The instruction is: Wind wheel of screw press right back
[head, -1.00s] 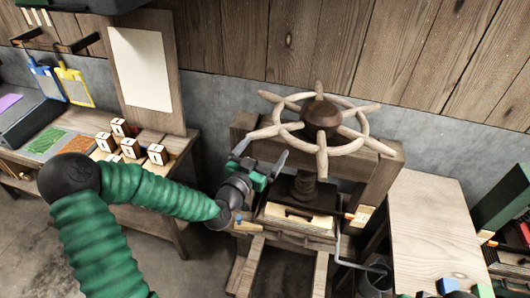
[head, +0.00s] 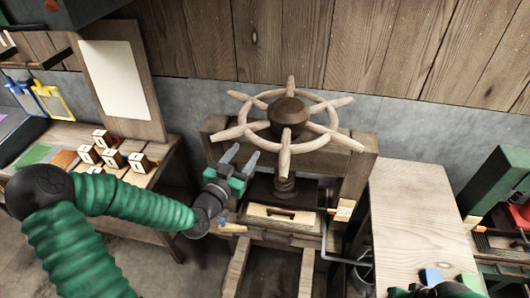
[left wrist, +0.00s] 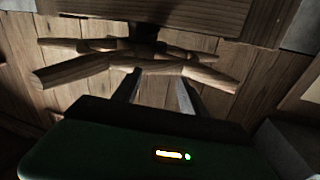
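The screw press stands in the middle of the head view, a wooden frame (head: 358,150) with a thick dark screw (head: 285,187). Its spoked wooden wheel (head: 322,104) with a dark round hub (head: 289,111) sits on top. Below the screw is a dark press plate and a pale wooden box (head: 283,217) with a slot. My left gripper (head: 241,155) is just below the wheel's front left side, fingers apart and empty, pointing up. In the left wrist view, spokes (left wrist: 75,71) lie beyond the fingertips (left wrist: 158,85); contact cannot be told.
A bench at left holds several marked wooden blocks (head: 113,159) and an upright board (head: 121,80). A bucket stands between. A plank wall is behind.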

